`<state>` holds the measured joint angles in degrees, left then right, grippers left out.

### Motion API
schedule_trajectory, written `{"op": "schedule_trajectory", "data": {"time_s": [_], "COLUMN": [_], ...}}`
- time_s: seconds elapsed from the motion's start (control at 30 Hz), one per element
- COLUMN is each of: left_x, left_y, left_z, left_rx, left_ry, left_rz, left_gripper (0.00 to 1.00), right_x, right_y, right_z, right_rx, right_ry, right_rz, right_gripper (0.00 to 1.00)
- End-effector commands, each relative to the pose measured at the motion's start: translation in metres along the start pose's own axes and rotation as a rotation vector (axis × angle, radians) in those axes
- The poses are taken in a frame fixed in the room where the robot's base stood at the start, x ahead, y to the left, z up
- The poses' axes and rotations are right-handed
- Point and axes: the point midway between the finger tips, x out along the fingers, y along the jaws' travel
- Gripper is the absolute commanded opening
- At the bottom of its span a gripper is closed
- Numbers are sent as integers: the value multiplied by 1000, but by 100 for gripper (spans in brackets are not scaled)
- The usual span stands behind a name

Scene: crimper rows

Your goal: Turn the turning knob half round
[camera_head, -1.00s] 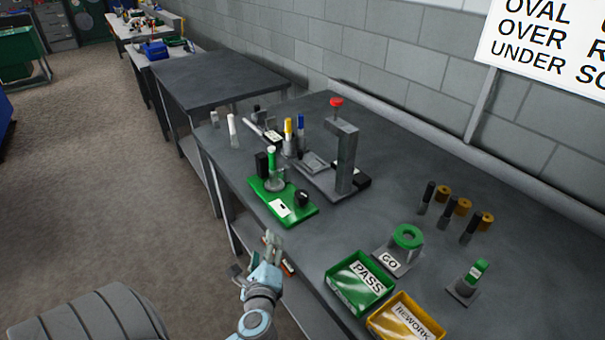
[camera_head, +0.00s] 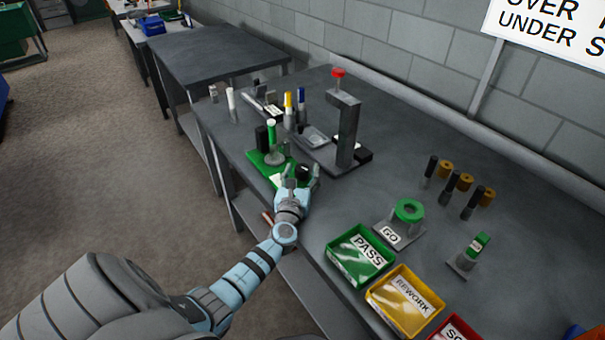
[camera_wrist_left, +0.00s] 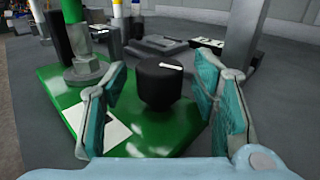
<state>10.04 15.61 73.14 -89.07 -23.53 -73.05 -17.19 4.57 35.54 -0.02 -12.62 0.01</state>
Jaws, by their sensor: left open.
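The turning knob (camera_wrist_left: 158,84) is a round black knob with a white mark line on top. It stands on a green base plate (camera_wrist_left: 52,84), near its right end. In the head view the knob (camera_head: 303,171) shows just beyond my left gripper (camera_head: 301,178). In the left wrist view my left gripper (camera_wrist_left: 160,100) is open, with one finger on each side of the knob and visible gaps to both. Part of the green plate is hidden by the gripper in the head view. My right gripper is not in view.
A green-topped post (camera_head: 272,136) and a black block (camera_head: 261,139) stand on the same plate. A grey press frame (camera_head: 347,130) with a red top stands behind to the right. The PASS tray (camera_head: 345,270) and REWORK tray (camera_head: 392,318) lie along the front edge.

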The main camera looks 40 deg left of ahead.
Motion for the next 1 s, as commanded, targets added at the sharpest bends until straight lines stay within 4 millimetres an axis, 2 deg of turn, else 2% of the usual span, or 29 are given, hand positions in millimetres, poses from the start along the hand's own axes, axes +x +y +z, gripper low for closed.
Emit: {"op": "schedule_trajectory", "data": {"time_s": [0.1, 0.37, 0.67, 1.0], "left_x": [8, 9, 8, 9], "left_y": [0, 0, 0, 1], "left_z": [0, 0, 0, -1], "left_rx": [1, 0, 0, -1], "left_ry": [0, 0, 0, 0], "left_rz": [0, 0, 0, -40], "left_gripper": [54, 54, 6, 5], "right_x": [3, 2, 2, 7], "right_y": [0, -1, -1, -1], "right_z": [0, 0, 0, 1], "right_rx": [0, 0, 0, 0], "right_ry": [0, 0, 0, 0], "right_rz": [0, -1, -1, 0], "right_gripper": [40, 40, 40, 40]}}
